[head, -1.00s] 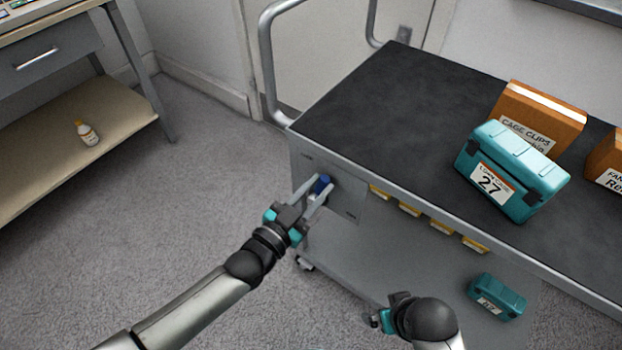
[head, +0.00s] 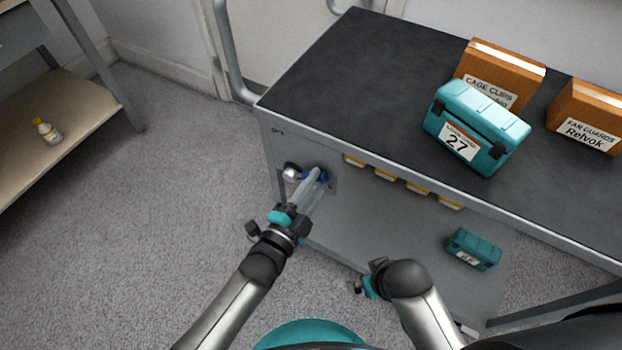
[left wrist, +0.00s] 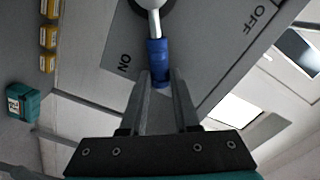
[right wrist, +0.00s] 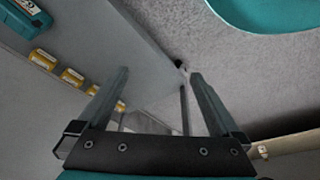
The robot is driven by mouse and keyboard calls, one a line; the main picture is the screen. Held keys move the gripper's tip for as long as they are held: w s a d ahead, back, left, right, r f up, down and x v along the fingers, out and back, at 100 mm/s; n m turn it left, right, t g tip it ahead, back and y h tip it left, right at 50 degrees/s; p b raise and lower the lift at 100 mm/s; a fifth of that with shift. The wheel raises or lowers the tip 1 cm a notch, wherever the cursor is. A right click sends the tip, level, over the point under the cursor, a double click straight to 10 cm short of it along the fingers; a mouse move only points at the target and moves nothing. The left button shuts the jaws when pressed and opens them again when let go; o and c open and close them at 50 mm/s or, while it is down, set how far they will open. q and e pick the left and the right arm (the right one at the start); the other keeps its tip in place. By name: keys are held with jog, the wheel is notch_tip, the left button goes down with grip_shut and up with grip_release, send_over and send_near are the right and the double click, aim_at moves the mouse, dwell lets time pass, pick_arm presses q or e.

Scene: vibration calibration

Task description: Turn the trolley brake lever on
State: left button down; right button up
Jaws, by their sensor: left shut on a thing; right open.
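The brake lever has a blue grip (head: 322,175) and a silver pivot (head: 291,172) on the grey panel at the trolley's (head: 370,60) near left corner. My left gripper (head: 313,180) is shut on the blue grip, partly covering it. In the left wrist view the blue grip (left wrist: 158,62) sits between the fingertips, and the lever runs from the pivot at the top down beside the ON label (left wrist: 125,62). The OFF label (left wrist: 262,17) is farther away, to the right. My right gripper (head: 365,287) is open and empty, low in front of the trolley.
A teal case (head: 475,125) marked 27 and two orange-brown boxes (head: 502,72) (head: 590,115) stand on the dark top. A smaller teal case (head: 473,250) is on the lower shelf. A bench with a bottle (head: 47,131) stands left; carpet between is clear.

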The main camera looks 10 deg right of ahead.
pick_arm(q)
jog(key=shift+s+f+m, duration=0.1)
jog(key=shift+f+m, duration=0.2)
pick_arm(e)
jog(key=shift+w+r, duration=0.15)
jog(key=shift+r, duration=0.25)
pick_arm(q)
jog(key=c, duration=0.6)
grip_release()
jog(key=shift+d, duration=0.1)
jog(key=shift+c, duration=0.2)
pick_arm(e)
jog(key=shift+f, duration=0.1)
pick_arm(q)
jog(key=shift+s+a, duration=0.25)
jog(key=shift+s, duration=0.05)
jog(key=p+v, duration=0.4)
jog(key=v, duration=1)
jog(key=shift+s, duration=0.2)
pick_arm(e)
jog(key=s+d+f, duration=0.2)
jog(key=s+f, duration=0.2)
jog(key=f, duration=0.3)
jog(key=shift+s+f+g, duration=0.15)
jog(key=shift+f+g, duration=0.2)
jog(key=shift+g, duration=0.05)
pick_arm(q)
jog(key=shift+a+r, duration=0.1)
jog(key=shift+a, duration=0.05)
